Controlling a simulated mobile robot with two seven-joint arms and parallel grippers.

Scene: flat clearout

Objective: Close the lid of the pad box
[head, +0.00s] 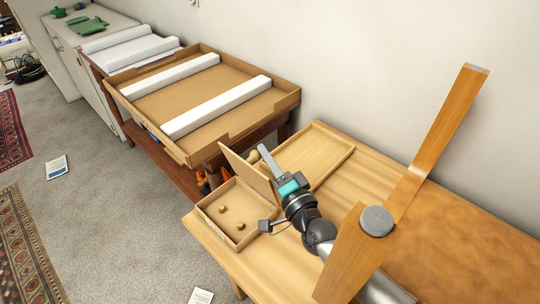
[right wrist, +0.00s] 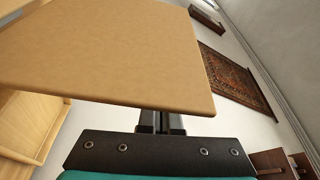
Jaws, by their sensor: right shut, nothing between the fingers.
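The pad box (head: 214,229) is a small open cardboard-coloured box on the wooden table, with two small brown pieces inside. Its lid (head: 246,172) stands raised on the box's far side, tilted up. My right gripper (head: 264,150) is shut and empty, with its fingers just behind and right of the lid in the head view. In the right wrist view the lid (right wrist: 110,50) fills the upper left and hides the fingertips of my right gripper. I cannot tell whether the fingers touch the lid. My left gripper is not in view.
A shallow wooden tray (head: 342,158) lies behind my right gripper. An angled wooden piece with a grey disc (head: 377,220) rises at the right. A large cardboard tray (head: 197,100) with white bars stands at the back left. Carpeted floor (head: 110,210) is at the left.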

